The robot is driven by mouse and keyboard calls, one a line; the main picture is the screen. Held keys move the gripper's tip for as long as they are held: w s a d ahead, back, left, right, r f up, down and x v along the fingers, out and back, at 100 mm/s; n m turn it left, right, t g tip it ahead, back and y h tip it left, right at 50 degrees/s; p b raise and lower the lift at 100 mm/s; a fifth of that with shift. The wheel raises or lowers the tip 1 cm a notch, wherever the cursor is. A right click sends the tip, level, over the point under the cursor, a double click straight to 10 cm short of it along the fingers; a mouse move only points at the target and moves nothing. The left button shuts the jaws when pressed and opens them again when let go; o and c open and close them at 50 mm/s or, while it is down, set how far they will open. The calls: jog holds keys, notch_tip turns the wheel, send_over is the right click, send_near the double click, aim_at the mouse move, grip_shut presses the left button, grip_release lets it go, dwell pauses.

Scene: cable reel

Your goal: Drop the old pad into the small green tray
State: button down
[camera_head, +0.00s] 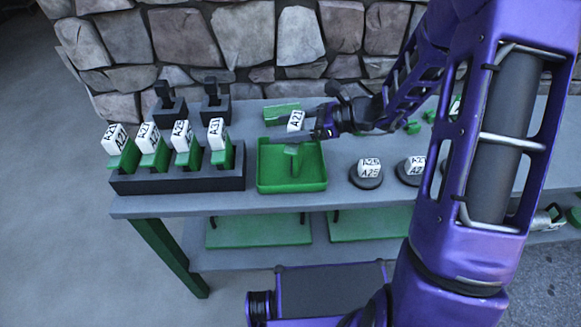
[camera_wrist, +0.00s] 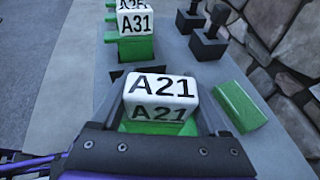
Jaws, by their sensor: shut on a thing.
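My gripper (camera_head: 293,139) is shut on a pad with a white block marked A21 (camera_head: 296,120) and green material below it. In the wrist view the A21 block (camera_wrist: 160,92) sits between the fingers, face up toward the camera. The small green tray (camera_head: 262,182) stands on the grey table. The pad's green lower part (camera_head: 292,151) shows over the tray's inside. I cannot tell whether it touches the tray floor. The fingers cover part of the pad.
A dark rack (camera_head: 180,181) with several green pieces bearing white labelled blocks stands left of the tray. A green block (camera_head: 282,113) lies behind it. Two black upright handles (camera_head: 215,98) stand at the back left. A round dark holder (camera_head: 368,178) with a white block is at right.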

grip_release()
jog(key=shift+d, duration=0.1)
jog(key=p+v, duration=0.2)
jog(key=v, duration=1.5)
jog(key=shift+s+d+f, duration=0.1)
jog(key=shift+d, duration=0.05)
